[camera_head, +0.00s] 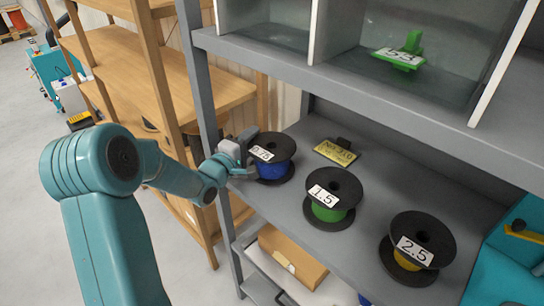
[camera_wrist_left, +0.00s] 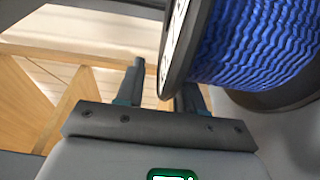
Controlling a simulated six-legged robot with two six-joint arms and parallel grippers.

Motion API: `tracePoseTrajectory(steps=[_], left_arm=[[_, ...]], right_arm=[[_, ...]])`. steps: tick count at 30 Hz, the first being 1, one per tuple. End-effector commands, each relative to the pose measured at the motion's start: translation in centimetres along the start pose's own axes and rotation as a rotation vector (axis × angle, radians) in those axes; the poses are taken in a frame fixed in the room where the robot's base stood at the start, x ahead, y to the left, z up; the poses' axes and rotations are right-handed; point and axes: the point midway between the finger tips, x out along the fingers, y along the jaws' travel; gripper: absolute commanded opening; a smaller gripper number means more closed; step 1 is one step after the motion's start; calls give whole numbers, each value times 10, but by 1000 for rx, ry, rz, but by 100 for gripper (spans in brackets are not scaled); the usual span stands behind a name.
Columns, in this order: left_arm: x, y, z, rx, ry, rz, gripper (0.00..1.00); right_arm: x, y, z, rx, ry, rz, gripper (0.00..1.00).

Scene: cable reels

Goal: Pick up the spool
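Three black-flanged spools stand on the grey shelf: a blue one (camera_head: 271,170) labelled 0.75, a green one (camera_head: 328,213) labelled 1.5, and a yellow one (camera_head: 408,262) labelled 2.5. My left gripper (camera_head: 248,152) is at the left side of the blue spool. In the left wrist view, the blue spool (camera_wrist_left: 258,42) fills the upper right. My left gripper (camera_wrist_left: 163,92) there has its fingers apart, with the edge of a spool flange in or just above the gap. I cannot tell whether it touches. The right gripper is not in view.
The grey shelf (camera_head: 290,208) holds a yellow tag plate (camera_head: 335,152) behind the spools. A metal upright (camera_head: 200,90) stands close left of my left gripper. Compartments above hold a green item (camera_head: 402,52). A teal object (camera_head: 505,265) is at lower right.

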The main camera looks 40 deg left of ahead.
Motion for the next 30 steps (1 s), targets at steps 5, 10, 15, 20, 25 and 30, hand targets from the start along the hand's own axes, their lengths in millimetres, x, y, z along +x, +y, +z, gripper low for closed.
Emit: tracePoseTrajectory(steps=[5,10,15,20,25,30], left_arm=[[0,0,0,0,0,0,0],[0,0,0,0,0,0,0],[-1,0,0,0,0,0,0],[-1,0,0,0,0,0,0],[-1,0,0,0,0,0,0],[-1,0,0,0,0,0,0]], right_arm=[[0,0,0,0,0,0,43],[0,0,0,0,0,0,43],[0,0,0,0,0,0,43],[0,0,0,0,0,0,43],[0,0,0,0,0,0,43],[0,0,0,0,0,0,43]])
